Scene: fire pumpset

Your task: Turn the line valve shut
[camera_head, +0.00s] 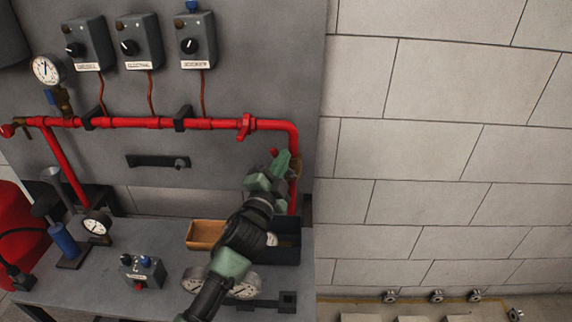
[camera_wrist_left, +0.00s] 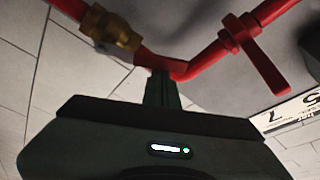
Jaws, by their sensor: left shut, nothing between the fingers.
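A red pipe (camera_head: 215,124) runs along the grey panel and bends down at its right end. A red valve handle (camera_head: 246,126) sits on its level run; in the left wrist view the handle (camera_wrist_left: 256,56) lies across the pipe. A brass valve body (camera_wrist_left: 112,28) is on the downward run, mostly hidden behind my gripper in the head view. I cannot tell which is the line valve. My left gripper (camera_head: 284,160) is shut and empty, close to the pipe's bend; its fingers (camera_wrist_left: 161,88) show just below the bend in the wrist view. My right gripper is out of view.
Several switch boxes (camera_head: 140,40) and a gauge (camera_head: 46,69) are above the pipe. On the grey bench (camera_head: 105,285) are an orange bin (camera_head: 206,234), a dark bin (camera_head: 288,247), a blue cylinder (camera_head: 64,241) and a small control box (camera_head: 142,271). The wall at right is bare.

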